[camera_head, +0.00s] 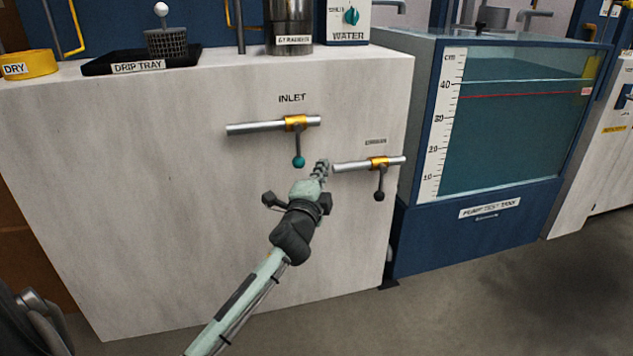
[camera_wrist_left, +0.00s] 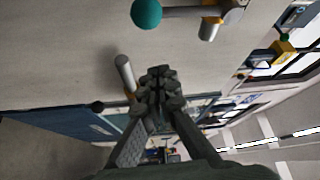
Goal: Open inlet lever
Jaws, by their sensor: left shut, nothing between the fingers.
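The inlet lever (camera_head: 298,147) hangs straight down from a yellow valve body (camera_head: 296,123) on a horizontal silver pipe, under the INLET label (camera_head: 292,98) on a white cabinet front. It ends in a teal knob (camera_head: 298,162), which also shows at the top of the left wrist view (camera_wrist_left: 146,13). My left gripper (camera_head: 321,168) is shut and empty. In the head view its fingertips appear just right of the teal knob, with a small gap. In the left wrist view the shut fingers (camera_wrist_left: 160,88) are clear of the knob.
A second valve (camera_head: 379,163) with a black-knobbed lever (camera_head: 379,195) is close to the right; its label is unreadable. Its pipe end (camera_head: 338,168) is close to my fingertips in the picture. A water tank (camera_head: 515,120) stands farther right. The cabinet front left of the inlet lever is clear.

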